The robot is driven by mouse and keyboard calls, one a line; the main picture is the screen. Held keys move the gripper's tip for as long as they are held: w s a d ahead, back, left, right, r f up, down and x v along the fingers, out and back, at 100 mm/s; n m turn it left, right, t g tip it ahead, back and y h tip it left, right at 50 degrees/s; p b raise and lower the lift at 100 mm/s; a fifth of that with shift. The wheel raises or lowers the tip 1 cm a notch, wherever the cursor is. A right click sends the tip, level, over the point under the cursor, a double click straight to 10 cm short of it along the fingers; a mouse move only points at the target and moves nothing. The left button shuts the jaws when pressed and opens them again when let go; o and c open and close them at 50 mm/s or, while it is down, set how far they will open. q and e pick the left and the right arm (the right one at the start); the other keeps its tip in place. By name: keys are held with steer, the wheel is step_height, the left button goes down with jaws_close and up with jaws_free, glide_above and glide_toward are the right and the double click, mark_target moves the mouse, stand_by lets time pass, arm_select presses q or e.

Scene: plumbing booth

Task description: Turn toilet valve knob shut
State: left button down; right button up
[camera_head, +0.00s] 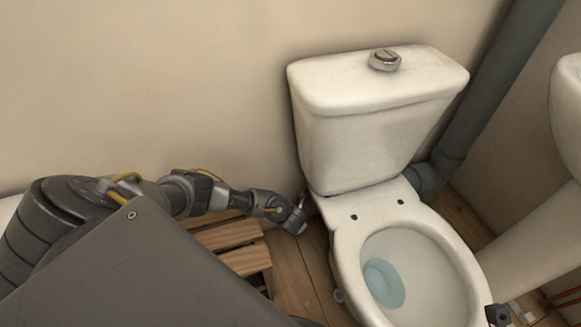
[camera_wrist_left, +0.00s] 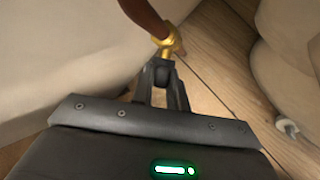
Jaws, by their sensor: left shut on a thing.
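The toilet valve shows in the left wrist view as a brass-gold fitting (camera_wrist_left: 165,42) at the end of a brown-red pipe (camera_wrist_left: 143,14), low beside the wall. My left gripper (camera_wrist_left: 162,72) is shut on the valve knob; the fingers hide most of the knob, so its turn angle cannot be read. In the head view my left gripper (camera_head: 297,218) reaches down beside the toilet (camera_head: 345,145), left of its base. A small dark piece at the lower right edge looks like part of my right gripper (camera_head: 498,315); its jaws cannot be made out.
A slatted wooden stand (camera_head: 240,260) is under my left arm. The toilet bowl (camera_head: 440,245) stands close on the gripper's right and the wall (camera_head: 150,90) is behind. A grey drain pipe (camera_head: 500,80) and a white basin (camera_head: 568,110) are at the right.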

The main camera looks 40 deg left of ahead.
arm_select(q)
steer(key=shift+w+r, duration=0.2)
steer(key=shift+w, duration=0.15)
steer(key=c, duration=1.4)
jaws_free()
steer(key=shift+d, duration=0.1)
steer(key=shift+s+f, duration=0.1)
steer(key=shift+s, duration=0.05)
